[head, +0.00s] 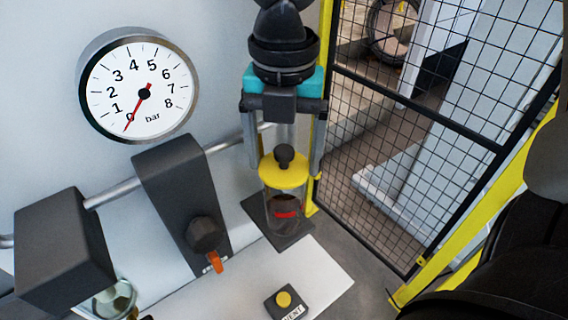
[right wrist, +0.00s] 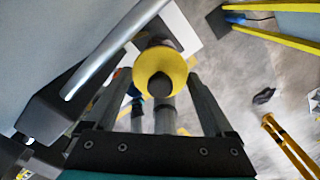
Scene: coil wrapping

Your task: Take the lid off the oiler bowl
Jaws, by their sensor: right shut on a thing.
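The yellow lid (head: 283,172) with its dark round knob is at the top of the clear oiler bowl (head: 272,208). The bowl stands upright, with dark contents and a red mark low inside. My right gripper (head: 285,165) comes down from above, one finger on each side of the lid, and is shut on the lid's edge. In the right wrist view the lid (right wrist: 177,72) lies between the fingertips, its knob toward the camera. I cannot tell whether there is a gap between lid and bowl. My left gripper is not in view.
A pressure gauge (head: 138,85) on the wall reads about zero. A grey pipe (head: 112,190) and dark blocks stand left of the bowl. A box with a yellow button (head: 284,299) is in front. A mesh fence (head: 420,130) stands to the right.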

